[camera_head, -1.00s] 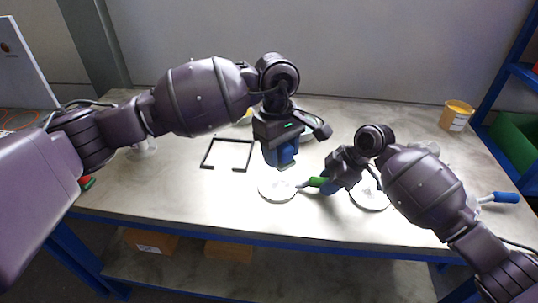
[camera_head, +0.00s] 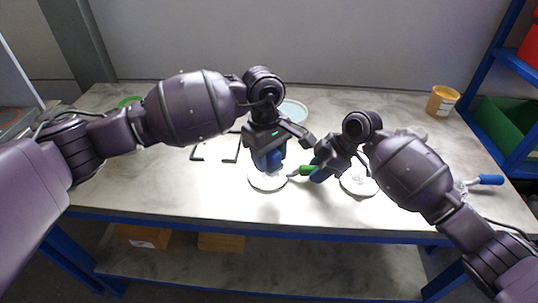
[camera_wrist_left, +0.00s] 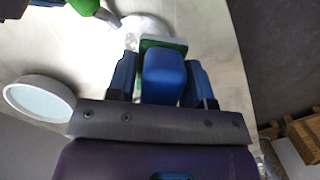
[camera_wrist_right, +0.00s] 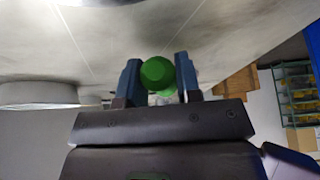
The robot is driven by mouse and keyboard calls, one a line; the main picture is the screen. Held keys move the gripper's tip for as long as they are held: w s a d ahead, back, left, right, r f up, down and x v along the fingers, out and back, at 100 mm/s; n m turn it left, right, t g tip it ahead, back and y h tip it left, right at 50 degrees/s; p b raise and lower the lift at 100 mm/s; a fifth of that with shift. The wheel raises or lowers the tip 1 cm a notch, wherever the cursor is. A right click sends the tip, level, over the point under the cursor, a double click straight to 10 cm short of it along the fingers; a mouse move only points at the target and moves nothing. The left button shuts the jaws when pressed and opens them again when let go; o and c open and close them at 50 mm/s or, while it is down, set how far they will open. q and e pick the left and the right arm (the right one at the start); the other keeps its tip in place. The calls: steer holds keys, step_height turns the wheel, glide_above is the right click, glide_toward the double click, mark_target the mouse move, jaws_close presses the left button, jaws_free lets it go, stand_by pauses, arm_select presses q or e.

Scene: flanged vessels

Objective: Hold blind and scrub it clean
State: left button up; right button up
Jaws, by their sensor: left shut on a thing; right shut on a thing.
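A pale round disc (camera_head: 266,184) lies on the table, and a grey neck runs from its edge to a green handle (camera_head: 304,170); I take this as the blind. My right gripper (camera_head: 322,170) is shut on the green handle, whose round end shows between the fingers in the right wrist view (camera_wrist_right: 157,74). My left gripper (camera_head: 268,158) is shut on a blue block with a green and white pad layer, the scrubber (camera_wrist_left: 165,75). The scrubber is over the disc and hides its far part. I cannot tell if the pad touches the disc.
A second round piece (camera_head: 358,182) lies partly under my right arm. A blue-handled tool (camera_head: 487,180) is at the right. The front of the table is mostly clear.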

arm_select(q)
steer(key=shift+r, duration=0.45)
